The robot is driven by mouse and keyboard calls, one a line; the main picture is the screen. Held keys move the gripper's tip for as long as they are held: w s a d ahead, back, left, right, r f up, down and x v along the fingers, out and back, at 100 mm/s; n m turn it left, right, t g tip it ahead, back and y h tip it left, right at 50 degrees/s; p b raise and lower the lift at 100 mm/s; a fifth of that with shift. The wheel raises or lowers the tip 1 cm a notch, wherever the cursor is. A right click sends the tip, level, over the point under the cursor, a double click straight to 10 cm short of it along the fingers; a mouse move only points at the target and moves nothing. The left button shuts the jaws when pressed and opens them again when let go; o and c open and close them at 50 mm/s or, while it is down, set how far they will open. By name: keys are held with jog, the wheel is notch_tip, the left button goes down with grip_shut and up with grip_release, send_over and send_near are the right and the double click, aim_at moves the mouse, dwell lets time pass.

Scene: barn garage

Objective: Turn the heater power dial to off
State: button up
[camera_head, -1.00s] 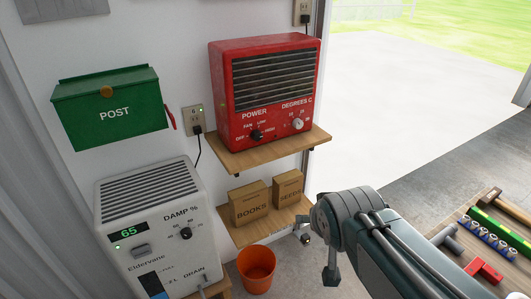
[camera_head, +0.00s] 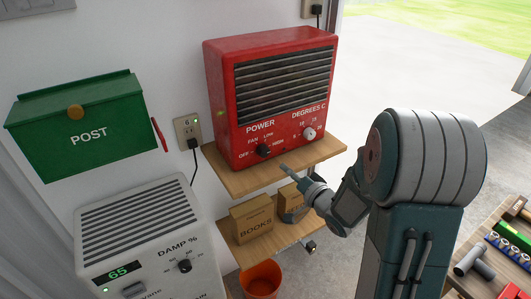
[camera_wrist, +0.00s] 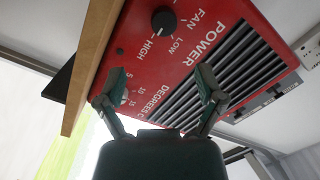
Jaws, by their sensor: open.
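The red heater (camera_head: 222,105) stands on the upper wooden shelf against the wall. Its black power dial (camera_head: 263,151) is low on the front, with OFF, FAN, LOW and HIGH around it. The dial also shows at the top of the wrist view (camera_wrist: 164,19), where a pale mark lies on the HIGH side; I cannot tell its setting surely. The white degrees dial (camera_head: 309,133) is to its right. My gripper (camera_wrist: 155,88) is open and empty, with its fingers apart before the heater's front. In the head view it is right of and below the power dial, not visibly touching it.
The upper shelf (camera_head: 238,182) juts out below the heater. A lower shelf holds a BOOKS box (camera_head: 252,220) and another box partly hidden by my gripper. A green post box (camera_head: 75,120), white dehumidifier (camera_head: 140,225) and orange bucket (camera_head: 261,280) are at left and below.

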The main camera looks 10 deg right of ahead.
aim_at(266, 154)
jog(key=x, duration=1.1)
jog(key=shift+s+a, duration=0.1)
jog(key=shift+a, duration=0.05)
jog(key=c, duration=1.1)
